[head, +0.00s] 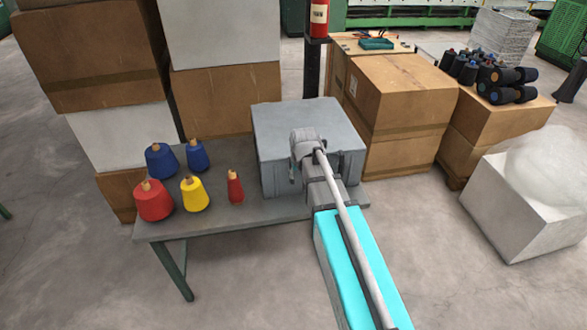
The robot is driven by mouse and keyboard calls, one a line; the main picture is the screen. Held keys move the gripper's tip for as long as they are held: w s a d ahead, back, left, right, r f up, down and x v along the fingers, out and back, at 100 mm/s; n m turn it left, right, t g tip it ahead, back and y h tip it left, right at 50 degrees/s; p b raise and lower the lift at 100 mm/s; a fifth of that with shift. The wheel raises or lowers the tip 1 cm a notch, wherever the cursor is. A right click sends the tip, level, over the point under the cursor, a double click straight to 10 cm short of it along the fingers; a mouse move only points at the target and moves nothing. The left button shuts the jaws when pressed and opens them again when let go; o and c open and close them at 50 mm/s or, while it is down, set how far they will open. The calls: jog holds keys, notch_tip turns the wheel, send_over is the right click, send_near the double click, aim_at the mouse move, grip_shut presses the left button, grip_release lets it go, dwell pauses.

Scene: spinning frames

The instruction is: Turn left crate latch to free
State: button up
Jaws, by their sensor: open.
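A grey lidded crate (268,125) stands on the right end of a grey table (230,213). My arm reaches over the crate's front from the lower right. My gripper (293,174), small and dark at the arm's end, is open in front of the crate's front face, left of its middle. Its fingertips are hard to make out, and I cannot tell whether it touches the crate. My arm covers much of the crate's front. No latch can be made out on it, so its position cannot be told.
Red (153,201), yellow (194,195) and blue (160,162) thread cones and a small red cone (235,187) stand left of the crate. Cardboard boxes (225,100) rise behind; another box (400,95) stands right. A white bin (515,210) is on the floor at right.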

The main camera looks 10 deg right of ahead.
jog(key=w+r+t, duration=0.1)
jog(key=w+r, duration=0.1)
jog(key=w, duration=0.4)
jog(key=shift+r+p, duration=0.15)
jog(key=shift+p, duration=0.25)
jog(key=b+x, duration=1.2)
jog(key=x, duration=0.1)
jog(key=shift+w+f+b, duration=0.1)
jog(key=shift+f+b, duration=0.25)
jog(key=shift+c, duration=0.2)
grip_shut()
dwell(0.3)
